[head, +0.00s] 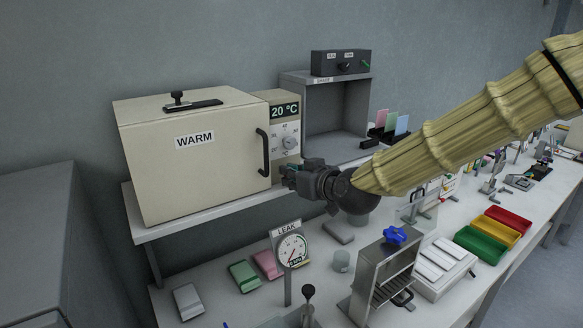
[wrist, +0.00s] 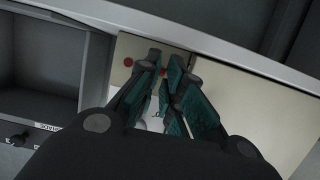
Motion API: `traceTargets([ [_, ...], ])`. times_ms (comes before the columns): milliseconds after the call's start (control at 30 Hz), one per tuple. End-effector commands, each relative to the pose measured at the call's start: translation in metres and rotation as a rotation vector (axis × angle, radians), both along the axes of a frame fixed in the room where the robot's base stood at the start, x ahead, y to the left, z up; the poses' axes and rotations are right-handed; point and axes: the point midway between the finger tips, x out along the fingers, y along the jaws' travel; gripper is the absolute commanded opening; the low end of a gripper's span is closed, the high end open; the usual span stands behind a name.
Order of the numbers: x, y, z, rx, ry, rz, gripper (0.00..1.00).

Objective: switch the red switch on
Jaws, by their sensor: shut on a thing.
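The oven-like box marked WARM (head: 190,165) stands on the shelf, with a control panel (head: 283,128) at its right showing 20 °C and a dial (head: 291,143). My gripper (head: 287,174) is at the lower part of this panel, and its fingers hide what is there. In the wrist view, my gripper (wrist: 164,88) has its fingers close together against the cream panel (wrist: 130,45). A bit of red, seemingly the red switch (wrist: 164,72), shows between the fingertips, mostly hidden. A separate small red spot (wrist: 128,62) is on the panel to the left. The switch's position cannot be made out.
The oven's dark door handle (head: 262,151) is just left of my gripper. An open grey box (head: 335,118) stands to the right. Below are a LEAK gauge (head: 292,248) and a metal rack (head: 385,270) with a blue knob.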

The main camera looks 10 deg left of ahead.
Motion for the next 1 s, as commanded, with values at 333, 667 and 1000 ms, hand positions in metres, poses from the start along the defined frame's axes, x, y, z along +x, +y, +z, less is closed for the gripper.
traceTargets([
  [333,0.0023,0.002,0.0152,-0.159,0.155,0.0,0.0],
  [667,0.0034,0.0033,0.0161,-0.231,0.23,0.0,0.0],
  [1000,0.0038,0.0033,0.0149,-0.243,0.241,0.0,0.0],
])
